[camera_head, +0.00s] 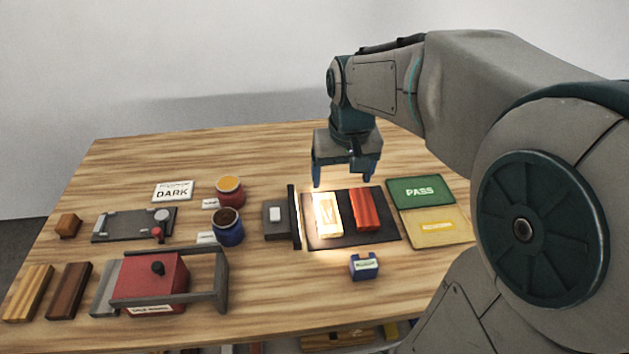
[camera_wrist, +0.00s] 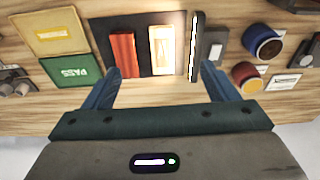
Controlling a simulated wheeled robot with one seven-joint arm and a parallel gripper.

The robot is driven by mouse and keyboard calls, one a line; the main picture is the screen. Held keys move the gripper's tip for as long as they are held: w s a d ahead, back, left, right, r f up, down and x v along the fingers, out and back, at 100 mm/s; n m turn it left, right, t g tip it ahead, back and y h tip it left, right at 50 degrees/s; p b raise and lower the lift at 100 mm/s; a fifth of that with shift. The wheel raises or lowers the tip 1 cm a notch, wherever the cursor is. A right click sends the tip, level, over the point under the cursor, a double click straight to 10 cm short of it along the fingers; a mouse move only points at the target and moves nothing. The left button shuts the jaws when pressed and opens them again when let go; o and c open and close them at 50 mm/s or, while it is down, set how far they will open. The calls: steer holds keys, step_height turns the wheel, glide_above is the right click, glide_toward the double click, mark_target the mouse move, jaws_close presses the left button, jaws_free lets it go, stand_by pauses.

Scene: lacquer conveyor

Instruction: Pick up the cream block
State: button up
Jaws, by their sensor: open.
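The cream block (camera_head: 327,217) lies on a dark mat (camera_head: 353,239), brightly lit, with a pale marking on its face. It also shows in the wrist view (camera_wrist: 162,50), ahead of and between the finger directions. A red-orange block (camera_head: 364,209) lies beside it on the right in the head view, and on the left in the wrist view (camera_wrist: 123,55). My gripper (camera_head: 344,184) is open and empty above the table, behind the mat. In the wrist view its two blue fingers (camera_wrist: 158,82) are spread wide, apart from both blocks.
A dark upright bar with a light (camera_head: 294,217) stands close left of the cream block. Green PASS (camera_head: 421,191) and yellow (camera_head: 440,228) pads lie right. A small blue labelled holder (camera_head: 364,267) sits in front. Jars (camera_head: 229,190), a red box device (camera_head: 150,281) and wooden blocks (camera_head: 69,291) occupy the left.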

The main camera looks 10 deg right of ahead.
steer(key=w+f+g+b, duration=0.2)
steer(key=w+f+b, duration=0.1)
steer(key=w+f, duration=0.7)
glide_above(327, 210)
steer(key=f, duration=0.7)
steer(key=shift+s+a+f, duration=0.2)
steer(key=shift+s+f, duration=0.05)
steer(key=shift+s, duration=0.05)
steer(key=shift+w+d+f+p, duration=0.15)
steer(key=shift+f+p, duration=0.1)
steer(key=shift+f, duration=1.15)
steer(key=shift+w+d+f+p, duration=0.1)
steer(key=shift+w+f+p, duration=0.1)
steer(key=shift+f, duration=1.2)
steer(key=c, duration=1.1)
